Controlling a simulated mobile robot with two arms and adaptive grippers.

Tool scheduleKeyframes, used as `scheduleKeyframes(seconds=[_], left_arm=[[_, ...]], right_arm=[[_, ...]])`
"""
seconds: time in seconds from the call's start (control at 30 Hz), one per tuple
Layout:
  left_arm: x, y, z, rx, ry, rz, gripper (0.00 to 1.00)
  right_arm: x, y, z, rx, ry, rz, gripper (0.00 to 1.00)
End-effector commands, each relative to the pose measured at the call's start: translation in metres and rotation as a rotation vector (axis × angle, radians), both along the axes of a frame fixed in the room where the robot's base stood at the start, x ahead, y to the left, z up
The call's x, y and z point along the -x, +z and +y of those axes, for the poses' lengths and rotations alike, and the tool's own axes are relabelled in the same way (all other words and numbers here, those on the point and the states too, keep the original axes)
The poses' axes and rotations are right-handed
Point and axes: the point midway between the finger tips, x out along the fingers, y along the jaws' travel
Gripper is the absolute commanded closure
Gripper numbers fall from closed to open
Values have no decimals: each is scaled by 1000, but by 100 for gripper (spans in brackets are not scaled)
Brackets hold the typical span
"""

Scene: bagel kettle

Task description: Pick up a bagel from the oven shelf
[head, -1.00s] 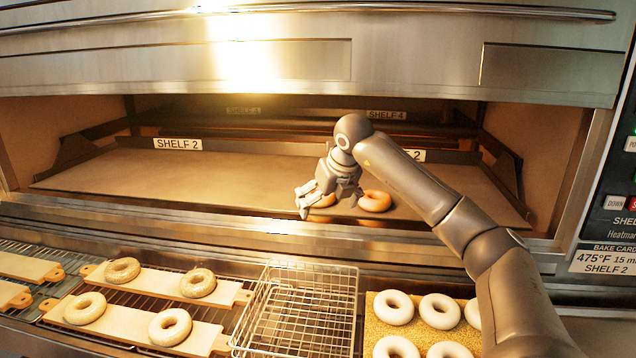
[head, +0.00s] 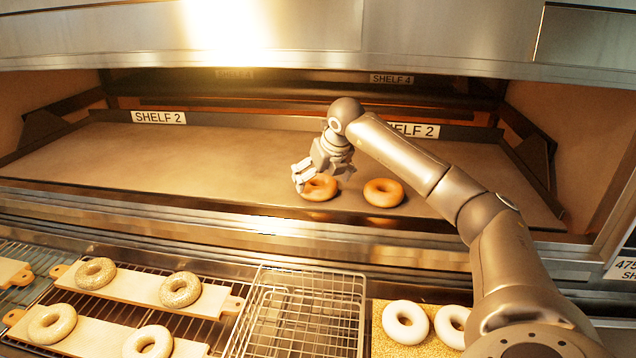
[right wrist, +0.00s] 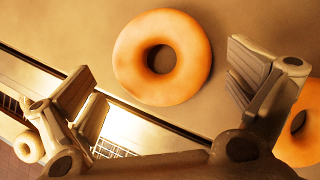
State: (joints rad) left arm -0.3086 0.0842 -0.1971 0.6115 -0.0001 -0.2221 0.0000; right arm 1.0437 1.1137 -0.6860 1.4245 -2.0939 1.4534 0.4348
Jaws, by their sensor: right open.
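Two browned bagels lie on the oven shelf (head: 220,165) marked SHELF 2, near its front edge. The left bagel (head: 320,189) is partly covered by my right gripper (head: 320,180) in the head view. The right bagel (head: 384,192) lies clear beside it. In the right wrist view one whole bagel (right wrist: 162,57) lies ahead of the open, empty fingers of my right gripper (right wrist: 165,105). Part of the other bagel (right wrist: 300,130) shows behind the right finger. I see no contact with either bagel. My left gripper is out of view.
Below the oven, a wire basket (head: 305,275) stands between boards with seeded bagels (head: 95,273) on a rack at left and a yellow tray (head: 385,349) with pale bagels (head: 406,322) at right. The oven's upper front (head: 440,45) overhangs the shelf. The shelf's left side is bare.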

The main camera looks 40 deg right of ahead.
Motion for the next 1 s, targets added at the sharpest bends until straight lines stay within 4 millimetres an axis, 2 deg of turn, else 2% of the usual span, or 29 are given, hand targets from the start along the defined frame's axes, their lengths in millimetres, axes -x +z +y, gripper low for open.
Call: scheduleKeyframes(seconds=[0.03,0.2,0.47,0.73,1.0], left_arm=[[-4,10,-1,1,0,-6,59],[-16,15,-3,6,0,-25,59],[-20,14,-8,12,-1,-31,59],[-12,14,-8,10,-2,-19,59],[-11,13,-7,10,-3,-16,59]], right_arm=[[-2,-4,-2,0,-1,5,0],[-11,-22,-4,-1,-1,1,0],[-12,-25,-5,0,-1,0,0],[-12,-25,-5,0,-1,0,34],[-13,-23,-5,1,-1,-1,34]])
